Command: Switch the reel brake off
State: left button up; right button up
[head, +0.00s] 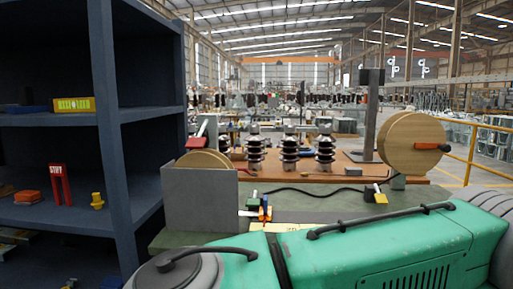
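A wooden reel (400,143) stands at the right of the bench, against a grey upright post. A lever with an orange-red grip (430,147) sticks out to the right from its face. A second wooden reel (203,159) sits partly hidden in a grey open-topped box (199,205) at the left. No marking tells which lever is the reel brake, and the brake's setting cannot be read. Neither of my grippers is in view.
Ribbed brown insulators (290,153) stand on a brown board (345,172). A black cable (315,190) runs to a yellow-and-black piece (376,194). Small coloured parts (264,209) lie beside the box. Dark shelves (111,130) hem in the left; a yellow rail (475,150) is at right.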

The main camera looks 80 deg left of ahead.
aim_at(201, 140)
jog(key=u, duration=3)
